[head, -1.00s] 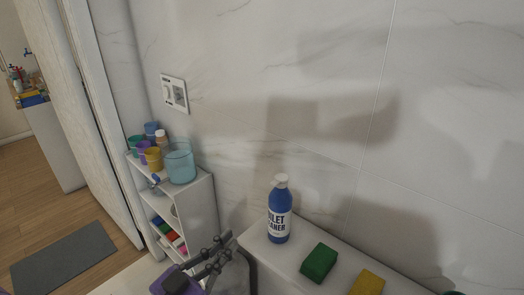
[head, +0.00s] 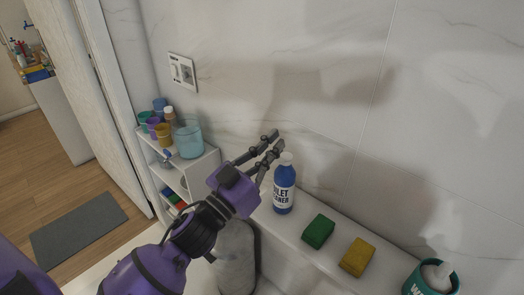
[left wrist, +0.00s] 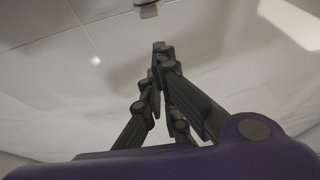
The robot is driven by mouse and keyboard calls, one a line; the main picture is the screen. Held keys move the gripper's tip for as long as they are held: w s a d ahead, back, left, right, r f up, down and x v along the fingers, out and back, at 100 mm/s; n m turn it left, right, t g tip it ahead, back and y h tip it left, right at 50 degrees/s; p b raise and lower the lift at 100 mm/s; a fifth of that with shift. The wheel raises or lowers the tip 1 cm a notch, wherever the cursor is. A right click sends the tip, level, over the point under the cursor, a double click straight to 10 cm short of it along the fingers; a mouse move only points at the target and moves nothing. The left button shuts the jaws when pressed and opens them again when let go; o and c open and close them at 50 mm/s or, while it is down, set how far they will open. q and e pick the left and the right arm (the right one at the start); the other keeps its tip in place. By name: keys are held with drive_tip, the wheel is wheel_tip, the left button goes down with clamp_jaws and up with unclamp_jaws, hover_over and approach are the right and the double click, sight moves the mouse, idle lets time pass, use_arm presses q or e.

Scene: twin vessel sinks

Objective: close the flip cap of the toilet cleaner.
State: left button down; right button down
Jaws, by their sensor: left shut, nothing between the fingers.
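The toilet cleaner (head: 284,192) is a blue bottle with a white label and a white cap (head: 286,158). It stands upright on the white ledge, near its left end. The cap is too small to tell whether its flip lid is open. My left gripper (head: 275,140) is shut and empty, its fingertips raised just above and left of the cap in the head view; I cannot tell whether they touch it. In the left wrist view the shut fingers (left wrist: 158,50) point at the pale wall, and no bottle is recognisable. My right gripper is out of view.
On the white ledge (head: 285,228), a green sponge (head: 318,231) and a yellow sponge (head: 357,257) lie right of the bottle. A teal container (head: 420,281) is at lower right. A shelf with cups and a clear blue jar (head: 188,142) stands left. The tiled wall is close behind.

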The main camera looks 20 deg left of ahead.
use_arm(q)
drive_tip(key=shift+s+f, duration=0.15)
drive_tip(key=shift+f, duration=1)
